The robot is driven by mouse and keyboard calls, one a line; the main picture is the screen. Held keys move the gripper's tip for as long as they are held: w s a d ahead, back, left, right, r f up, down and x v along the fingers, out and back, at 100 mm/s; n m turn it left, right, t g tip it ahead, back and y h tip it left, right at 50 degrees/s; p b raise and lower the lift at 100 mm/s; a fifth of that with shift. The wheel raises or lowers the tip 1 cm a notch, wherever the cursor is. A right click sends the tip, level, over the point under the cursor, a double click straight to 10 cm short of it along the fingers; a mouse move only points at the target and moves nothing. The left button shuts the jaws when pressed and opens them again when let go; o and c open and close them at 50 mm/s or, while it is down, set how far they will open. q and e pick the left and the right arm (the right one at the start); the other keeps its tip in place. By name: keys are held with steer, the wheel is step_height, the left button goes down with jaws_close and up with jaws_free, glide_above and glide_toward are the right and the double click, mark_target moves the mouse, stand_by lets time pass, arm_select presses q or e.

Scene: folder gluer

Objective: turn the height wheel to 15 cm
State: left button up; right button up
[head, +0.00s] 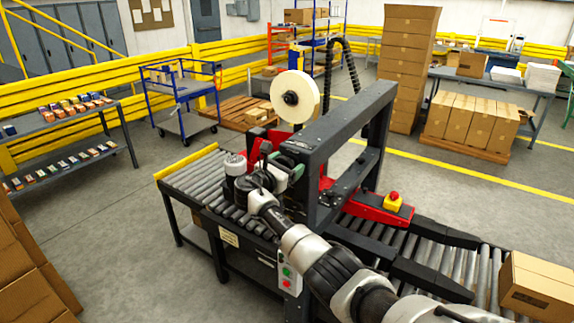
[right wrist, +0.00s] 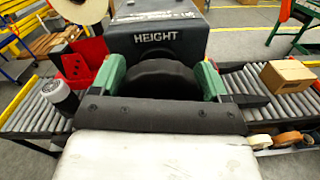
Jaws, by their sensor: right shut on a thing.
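The height wheel (right wrist: 162,75) is a dark, thick round wheel just below the white HEIGHT lettering (right wrist: 156,37) on the machine's dark housing in the right wrist view. My right gripper (right wrist: 160,70) has its green fingers on the left and right sides of the wheel and is shut on it. In the head view my right gripper (head: 284,168) is at the near side of the machine's dark frame (head: 345,128), and the wheel is mostly hidden there. No height scale or reading can be made out. My left gripper is not in view.
Roller conveyors (head: 190,178) run through the machine, with a cardboard box (head: 538,285) at the right end. A tape roll (head: 297,97) stands on top. A red emergency button (head: 394,198) and a button panel (head: 288,277) are on the machine. Open floor lies to the left.

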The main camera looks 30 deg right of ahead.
steer(key=shift+f, duration=0.2)
steer(key=o, duration=0.9)
steer(key=shift+a, duration=0.1)
steer(key=b+v, duration=0.3)
steer(key=v, duration=0.7)
steer(key=shift+a+b, duration=0.35)
steer(key=shift+b, duration=0.05)
